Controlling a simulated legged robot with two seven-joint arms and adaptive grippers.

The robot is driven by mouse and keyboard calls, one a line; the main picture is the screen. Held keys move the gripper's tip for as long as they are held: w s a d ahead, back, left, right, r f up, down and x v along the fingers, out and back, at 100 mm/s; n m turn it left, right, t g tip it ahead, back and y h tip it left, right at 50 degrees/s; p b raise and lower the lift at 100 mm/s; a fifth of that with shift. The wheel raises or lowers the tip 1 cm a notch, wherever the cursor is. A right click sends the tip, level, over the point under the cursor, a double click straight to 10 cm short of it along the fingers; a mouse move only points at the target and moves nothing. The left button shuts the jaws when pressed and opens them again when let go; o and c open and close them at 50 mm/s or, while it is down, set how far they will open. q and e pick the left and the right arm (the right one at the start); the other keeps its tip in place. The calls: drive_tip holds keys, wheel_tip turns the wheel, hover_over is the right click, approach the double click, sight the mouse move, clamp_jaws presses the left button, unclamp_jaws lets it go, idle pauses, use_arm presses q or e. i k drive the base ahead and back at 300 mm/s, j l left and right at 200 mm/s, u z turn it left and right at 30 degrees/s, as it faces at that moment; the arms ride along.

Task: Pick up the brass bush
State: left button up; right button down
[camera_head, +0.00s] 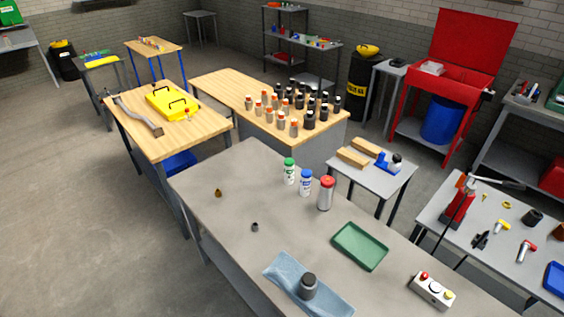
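A small brass-coloured piece (218,193), which looks like the brass bush, stands on the left part of the grey table (235,165). A small dark grey cylinder (255,227) stands apart from it, to the right and nearer to me. Both are small in the picture, so fine detail does not show. Neither of my grippers is in view, and nothing touches the brass piece.
On the same table are a blue cloth (278,272) with a dark cylinder (308,285) on it, a green tray (360,246), a button box (432,290) and bottles (306,182) at the back. The surface around the brass piece is clear.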

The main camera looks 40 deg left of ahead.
sight(217, 192)
drive_tip(key=u, duration=2.05)
drive_tip(key=z, duration=0.5)
drive_tip(key=i+j+z, duration=0.3)
drive_tip(key=j+z, duration=0.3)
drive_tip(key=j, duration=0.2)
drive_tip(key=i+j+z, duration=0.1)
drive_tip(key=j+z, duration=0.2)
drive_tip(key=j, duration=0.15)
